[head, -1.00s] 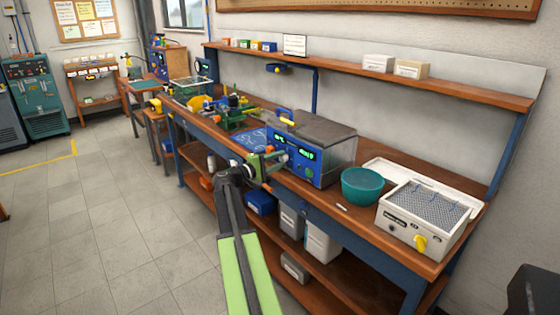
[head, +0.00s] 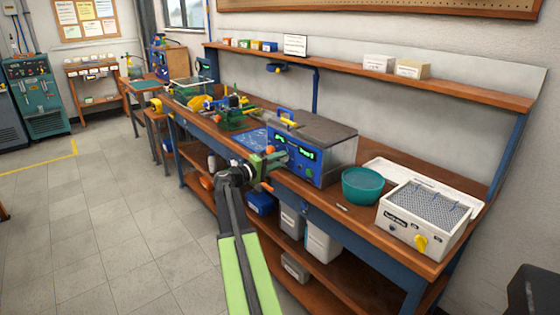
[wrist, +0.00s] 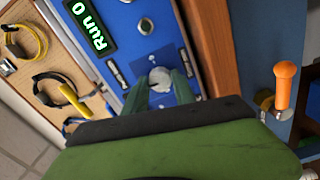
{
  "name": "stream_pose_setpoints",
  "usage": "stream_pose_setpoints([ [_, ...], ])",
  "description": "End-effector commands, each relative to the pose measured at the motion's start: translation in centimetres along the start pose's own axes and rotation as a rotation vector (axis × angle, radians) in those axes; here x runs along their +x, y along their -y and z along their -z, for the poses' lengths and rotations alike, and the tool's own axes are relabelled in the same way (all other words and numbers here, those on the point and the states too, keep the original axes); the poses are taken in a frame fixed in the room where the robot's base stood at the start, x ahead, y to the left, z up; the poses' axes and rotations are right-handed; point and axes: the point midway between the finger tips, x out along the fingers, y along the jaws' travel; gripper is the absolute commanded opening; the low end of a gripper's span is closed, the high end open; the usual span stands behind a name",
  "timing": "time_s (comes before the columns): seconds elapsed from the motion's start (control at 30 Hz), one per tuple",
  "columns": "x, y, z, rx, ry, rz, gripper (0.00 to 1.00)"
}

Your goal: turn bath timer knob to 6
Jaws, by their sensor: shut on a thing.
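The bath unit is a box with a blue front panel (head: 306,165) and lit green displays, standing on the bench. In the wrist view a pale grey round knob (wrist: 159,78) sits on this panel, below a display (wrist: 93,25) reading "Run 0", partly cut off. My gripper (wrist: 160,90) faces the panel, its two green fingers on either side of the knob and shut on it. No scale or number is readable around the knob. In the head view my gripper (head: 272,167) is at the panel's left side, and the knob is hidden.
A teal bowl (head: 362,187) and a white device with a yellow knob (head: 421,243) stand to the right. The floor in front of the bench is clear.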

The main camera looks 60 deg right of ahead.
Motion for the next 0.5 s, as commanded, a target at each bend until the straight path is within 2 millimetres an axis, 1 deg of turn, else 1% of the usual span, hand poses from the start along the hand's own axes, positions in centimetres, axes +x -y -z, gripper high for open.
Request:
stream_pose_setpoints([
  [0.03, 0.11, 0.10, -0.42, 0.002, 0.011, 0.003, 0.00],
  [0.13, 0.12, 0.10, -0.43, 0.002, 0.012, 0.003, 0.00],
  [0.17, 0.13, 0.10, -0.42, 0.002, 0.011, 0.003, 0.36],
  [0.3, 0.11, 0.07, -0.31, 0.000, 0.008, 0.002, 0.54],
  [0.5, 0.09, 0.02, -0.20, 0.000, 0.006, 0.001, 0.54],
])
